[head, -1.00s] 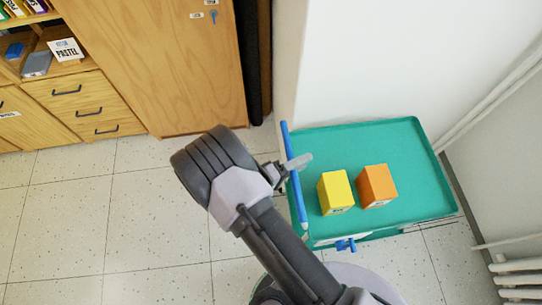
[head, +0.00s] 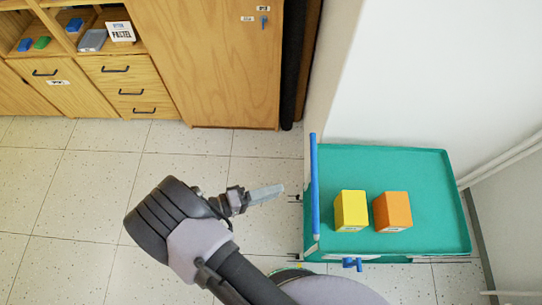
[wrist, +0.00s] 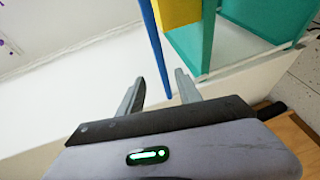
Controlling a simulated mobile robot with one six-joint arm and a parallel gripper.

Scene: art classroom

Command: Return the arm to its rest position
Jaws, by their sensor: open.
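My gripper (head: 268,193) is at the end of my bent arm, left of the teal cart, over the floor in the head view. Its fingers point right toward the cart's blue bar (head: 314,190), with a gap between. In the wrist view my gripper (wrist: 159,78) shows two fingers spread apart with nothing held between them. The blue bar (wrist: 158,45) and part of a yellow block (wrist: 178,12) show beyond the fingertips.
The teal cart (head: 430,170) stands against a white wall, carrying a yellow block (head: 351,210) and an orange block (head: 393,211). A wooden cabinet (head: 215,65) and drawers (head: 130,90) stand at the back. The tiled floor (head: 75,190) to the left is clear.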

